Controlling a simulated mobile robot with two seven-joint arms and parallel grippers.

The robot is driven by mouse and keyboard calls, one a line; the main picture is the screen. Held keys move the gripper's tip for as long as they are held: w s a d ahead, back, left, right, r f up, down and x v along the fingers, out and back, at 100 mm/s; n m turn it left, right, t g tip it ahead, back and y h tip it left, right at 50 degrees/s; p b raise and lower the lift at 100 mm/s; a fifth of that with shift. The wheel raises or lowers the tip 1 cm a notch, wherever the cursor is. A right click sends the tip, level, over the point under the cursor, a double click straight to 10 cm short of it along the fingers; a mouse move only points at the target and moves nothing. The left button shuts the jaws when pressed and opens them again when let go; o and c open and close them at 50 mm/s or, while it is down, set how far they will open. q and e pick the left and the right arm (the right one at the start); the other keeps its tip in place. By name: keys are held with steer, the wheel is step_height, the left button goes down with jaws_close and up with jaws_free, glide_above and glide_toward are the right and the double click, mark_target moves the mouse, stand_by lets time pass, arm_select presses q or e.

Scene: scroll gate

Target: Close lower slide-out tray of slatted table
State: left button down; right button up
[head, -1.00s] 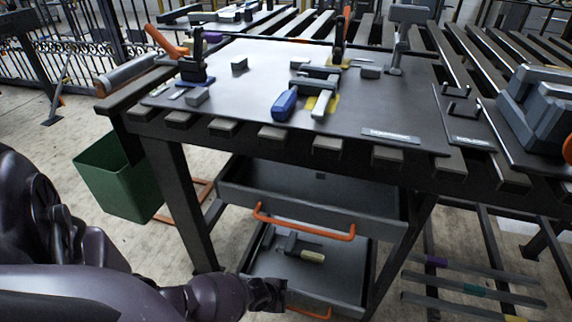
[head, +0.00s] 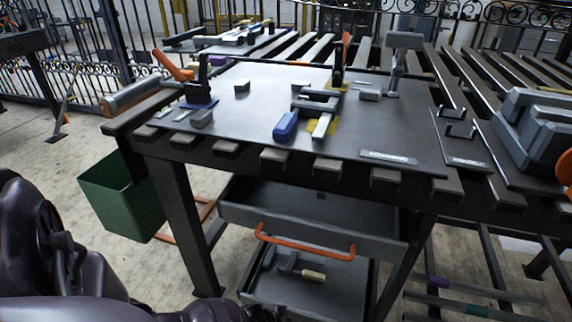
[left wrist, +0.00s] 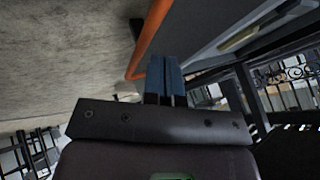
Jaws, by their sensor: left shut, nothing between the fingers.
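The slatted table (head: 275,157) has two dark slide-out trays below its top. The lower tray (head: 318,288) is pulled out and holds a small hammer-like tool with a pale handle; its front lies at or below the picture's bottom edge. The upper tray (head: 305,214), with an orange handle (head: 300,243), also stands out above it. My left gripper (head: 262,312) is low at the lower tray's front left, partly cut off. In the left wrist view its blue fingers (left wrist: 166,80) are shut and empty, close beside an orange handle bar (left wrist: 151,40); contact is unclear. My right gripper is not in view.
A green bin (head: 122,195) hangs at the table's left side beside a dark leg (head: 182,225). Clamps and tools lie on the table top. A rack with bars (head: 470,300) stands low on the right. Pale floor is open at the left.

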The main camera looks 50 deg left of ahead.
arm_select(q)
steer(key=s+d+p+v, duration=0.1)
steer(key=p+v, duration=0.4)
steer(key=v, duration=0.5)
steer(key=shift+s, duration=0.25)
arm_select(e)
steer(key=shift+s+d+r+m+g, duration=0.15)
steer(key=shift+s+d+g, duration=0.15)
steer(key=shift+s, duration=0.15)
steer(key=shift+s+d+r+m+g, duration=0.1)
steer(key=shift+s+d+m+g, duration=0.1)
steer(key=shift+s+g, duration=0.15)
arm_select(q)
steer(key=shift+f, duration=0.1)
steer(key=shift+s, duration=0.1)
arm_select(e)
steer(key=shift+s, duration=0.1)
